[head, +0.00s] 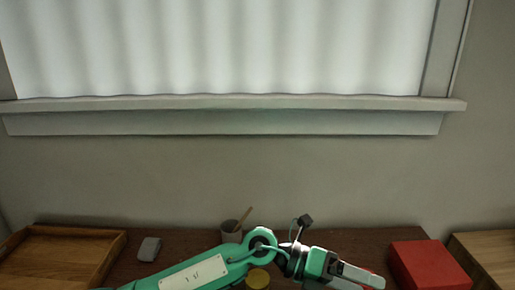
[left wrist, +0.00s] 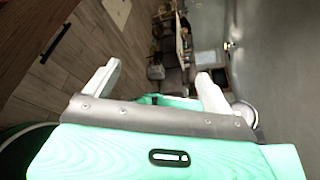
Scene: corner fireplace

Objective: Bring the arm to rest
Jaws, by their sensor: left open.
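My left arm comes in from the left in the head view, green with a white plate, and crosses in front of the dark brown tabletop (head: 190,238). My left gripper (head: 366,278) is at its end, pointing right and partly cut off by the bottom edge. In the left wrist view the fingers of my left gripper (left wrist: 158,84) stand wide apart with nothing between them. The fingers point out over the room, with a wood-look floor (left wrist: 75,60) to the left. My right gripper is not in view.
A red box (head: 428,264) stands just right of the left gripper. A grey cup (head: 230,231) with a stick, a yellow round object (head: 258,278) and a small grey object (head: 150,248) lie near the arm. A wooden tray (head: 115,243) is at left, a wooden surface (head: 490,250) at right.

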